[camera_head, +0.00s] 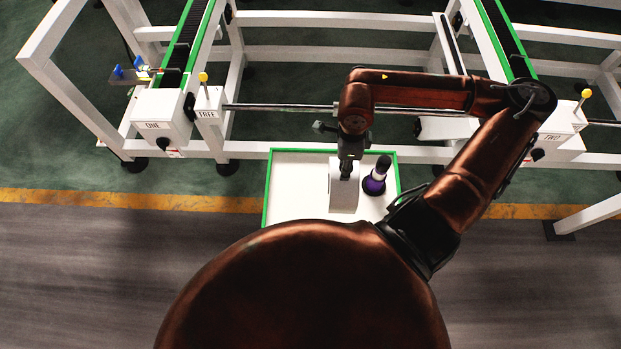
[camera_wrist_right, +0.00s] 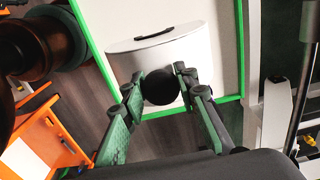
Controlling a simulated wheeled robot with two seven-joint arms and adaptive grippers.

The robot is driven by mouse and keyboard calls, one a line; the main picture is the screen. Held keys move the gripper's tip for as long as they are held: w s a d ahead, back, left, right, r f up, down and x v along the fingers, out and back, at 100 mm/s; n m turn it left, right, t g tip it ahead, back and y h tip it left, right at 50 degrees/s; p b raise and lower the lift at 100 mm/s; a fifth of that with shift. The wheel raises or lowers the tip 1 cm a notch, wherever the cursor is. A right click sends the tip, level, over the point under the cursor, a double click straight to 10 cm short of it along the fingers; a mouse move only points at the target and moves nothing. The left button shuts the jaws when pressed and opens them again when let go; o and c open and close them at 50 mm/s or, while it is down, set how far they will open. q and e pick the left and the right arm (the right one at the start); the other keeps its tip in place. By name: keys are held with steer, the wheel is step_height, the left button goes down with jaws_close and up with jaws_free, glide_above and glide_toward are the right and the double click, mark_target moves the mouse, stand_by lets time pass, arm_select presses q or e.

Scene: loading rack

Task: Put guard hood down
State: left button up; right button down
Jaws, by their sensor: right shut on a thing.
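The guard hood (camera_head: 343,195) is a pale, curved cover in the head view, over the white green-rimmed tray (camera_head: 293,155). My right gripper (camera_head: 347,166) points down at the hood's far part. In the wrist view its fingers (camera_wrist_right: 159,79) are closed on the black knob from both sides. Whether the hood's lower edge touches the tray cannot be told. My left gripper is not in view.
A purple and black bottle-like object (camera_head: 376,179) stands just right of the hood in the tray. Behind is a white rack with a metal bar (camera_head: 280,107) and boxes marked ONE (camera_head: 160,124) and TWO (camera_head: 555,140). The tray's left part is clear.

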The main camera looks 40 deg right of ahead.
steer(key=shift+w+a+f, duration=0.15)
steer(key=shift+w+a, duration=0.25)
steer(key=shift+w, duration=0.2)
steer(key=shift+w+a+f, duration=0.15)
steer(key=shift+w+a, duration=0.2)
steer(key=shift+w, duration=0.2)
steer(key=shift+a+f+p, duration=0.25)
steer(key=shift+a+p, duration=0.25)
steer(key=shift+a, duration=0.35)
steer(key=w+a+f+p, duration=0.1)
steer(key=w+f, duration=0.1)
steer(key=f, duration=0.3)
steer(key=w+a+f+p, duration=0.2)
steer(key=w+f, duration=0.1)
steer(key=f, duration=0.2)
steer(key=shift+a, duration=0.25)
steer(key=c, duration=1.9)
jaws_free()
steer(key=shift+c, duration=0.2)
steer(key=o, duration=0.3)
steer(key=shift+o, duration=0.6)
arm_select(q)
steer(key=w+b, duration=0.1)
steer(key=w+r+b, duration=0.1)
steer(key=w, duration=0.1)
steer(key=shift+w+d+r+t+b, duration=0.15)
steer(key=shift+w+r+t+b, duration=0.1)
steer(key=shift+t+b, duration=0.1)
arm_select(e)
step_height(320, 180, up, 12)
